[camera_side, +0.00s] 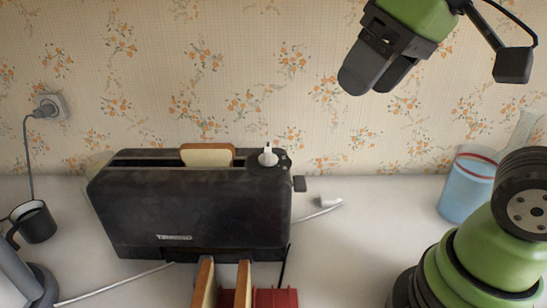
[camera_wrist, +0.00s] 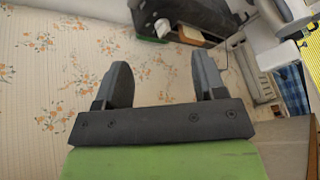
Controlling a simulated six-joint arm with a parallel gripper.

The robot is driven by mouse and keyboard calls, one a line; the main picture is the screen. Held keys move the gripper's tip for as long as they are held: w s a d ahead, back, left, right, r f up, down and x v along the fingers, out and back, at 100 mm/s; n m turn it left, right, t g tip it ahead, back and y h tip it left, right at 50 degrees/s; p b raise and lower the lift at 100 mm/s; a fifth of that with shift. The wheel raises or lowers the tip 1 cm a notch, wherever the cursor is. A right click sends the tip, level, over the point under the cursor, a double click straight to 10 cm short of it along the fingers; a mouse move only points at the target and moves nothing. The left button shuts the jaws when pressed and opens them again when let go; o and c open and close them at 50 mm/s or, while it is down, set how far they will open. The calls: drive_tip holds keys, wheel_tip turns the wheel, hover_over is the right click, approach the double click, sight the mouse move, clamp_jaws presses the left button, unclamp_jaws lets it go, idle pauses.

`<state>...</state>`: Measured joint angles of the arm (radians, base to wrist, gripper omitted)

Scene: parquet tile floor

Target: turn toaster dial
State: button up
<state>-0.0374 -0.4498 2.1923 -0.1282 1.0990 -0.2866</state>
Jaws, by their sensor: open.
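The black toaster (camera_side: 190,210) stands on the white counter against the wall, with a slice of bread (camera_side: 207,155) showing in its top slot. A white dial (camera_side: 268,156) sits on top at its right end. My gripper (camera_side: 374,78) is high up, above and to the right of the toaster, clear of the dial. In the wrist view my gripper (camera_wrist: 160,75) has its two fingers wide apart with nothing between them.
A blue cup (camera_side: 466,186) stands at the right near my arm. A dark mug (camera_side: 34,222) is at the left. A red rack (camera_side: 262,298) with upright slices is in front of the toaster. A white cable (camera_side: 118,282) runs along the counter. A wall socket (camera_side: 50,106) is at left.

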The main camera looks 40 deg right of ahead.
drive_tip(key=w+n+g, duration=0.3)
drive_tip(key=w+n, duration=0.2)
drive_tip(key=w, duration=0.4)
drive_tip(key=n+g+h, duration=0.2)
drive_tip(key=n, duration=0.2)
hover_over(268, 147)
wheel_tip(268, 147, down, 4)
wheel_tip(268, 147, down, 10)
drive_tip(key=shift+r, duration=0.15)
drive_tip(key=c, duration=0.9)
